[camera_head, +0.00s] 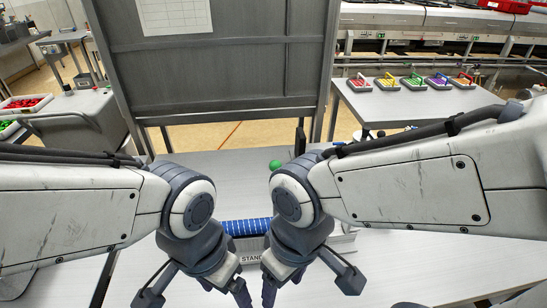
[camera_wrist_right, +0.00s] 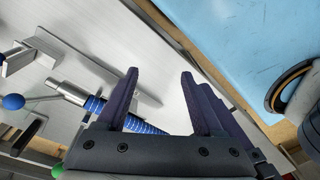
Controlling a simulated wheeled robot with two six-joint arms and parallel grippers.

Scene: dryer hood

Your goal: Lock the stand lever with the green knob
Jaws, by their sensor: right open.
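The green knob (camera_head: 275,165) shows in the head view just left of my right wrist; its lever is mostly hidden. A small green patch (camera_wrist_right: 57,170) shows at the lower edge of the right wrist view, probably the same knob. The blue striped cylinder (camera_head: 247,226) lies behind my grippers, above a plate marked "STAND"; it also shows in the right wrist view (camera_wrist_right: 95,104). My right gripper (camera_head: 308,285) is open and empty, its fingers (camera_wrist_right: 160,75) apart from the knob. My left gripper (camera_head: 195,290) looks open and empty, beside the right one.
A blue ball knob (camera_wrist_right: 13,102) on a rod stands at the left of the right wrist view. A light blue panel (camera_wrist_right: 245,40) fills its upper right. A grey board (camera_head: 210,70) rises behind the table. Colourful handled items (camera_head: 412,82) sit on a back table.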

